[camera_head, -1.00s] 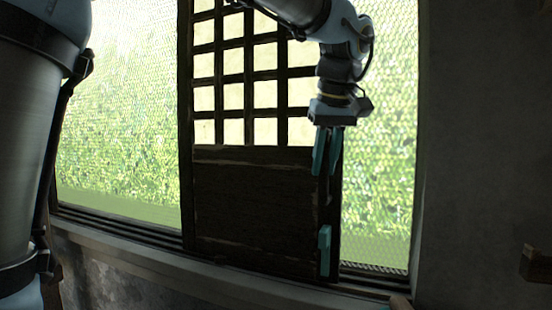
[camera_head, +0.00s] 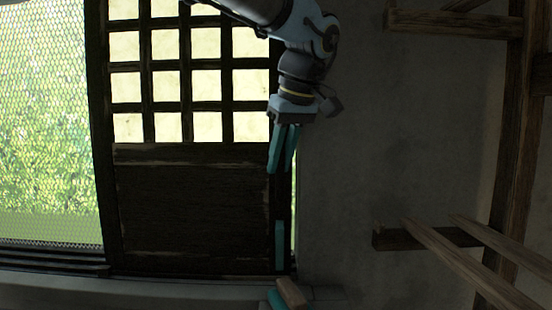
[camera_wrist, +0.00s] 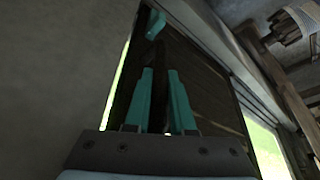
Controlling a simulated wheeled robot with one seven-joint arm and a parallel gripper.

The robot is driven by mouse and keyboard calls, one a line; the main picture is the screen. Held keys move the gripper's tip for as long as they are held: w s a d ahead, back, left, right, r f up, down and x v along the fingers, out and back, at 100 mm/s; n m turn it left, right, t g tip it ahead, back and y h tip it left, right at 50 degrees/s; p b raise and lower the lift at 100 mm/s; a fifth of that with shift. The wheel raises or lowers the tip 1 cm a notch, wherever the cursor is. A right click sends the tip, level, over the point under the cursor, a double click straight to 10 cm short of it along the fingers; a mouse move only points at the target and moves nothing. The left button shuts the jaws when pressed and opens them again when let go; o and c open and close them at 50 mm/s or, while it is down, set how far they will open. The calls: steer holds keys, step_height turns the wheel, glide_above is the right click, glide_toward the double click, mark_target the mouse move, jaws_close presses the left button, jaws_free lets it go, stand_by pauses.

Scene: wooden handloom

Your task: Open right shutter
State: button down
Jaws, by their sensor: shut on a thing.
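The dark wooden shutter (camera_head: 190,205) has a pale-paned lattice above and a solid lower panel. Its right edge is close to the right side of the window opening, with only a thin bright gap between. My gripper (camera_head: 281,168) points down at that right edge and is shut on the edge part of the shutter. In the wrist view, the teal fingers of my gripper (camera_wrist: 162,75) stand on either side of a dark upright strip; the exact contact is too dark to tell. A teal piece (camera_head: 280,245) sits lower on the same edge and also shows in the wrist view (camera_wrist: 155,24).
A bare mesh window (camera_head: 45,130) with greenery behind lies left of the shutter. A grey wall (camera_head: 350,170) stands close on the right. Wooden beams (camera_head: 440,258) of a frame reach in from the right. A small wooden block (camera_head: 291,292) is near the sill.

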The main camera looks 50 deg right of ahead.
steer(key=c, duration=0.8)
jaws_free()
steer(key=shift+o, duration=0.2)
steer(key=shift+r, duration=0.1)
steer(key=d+b+v, duration=0.1)
steer(key=v, duration=0.9)
steer(key=shift+a+r, duration=0.3)
steer(key=shift+a, duration=0.15)
steer(key=shift+s, duration=0.15)
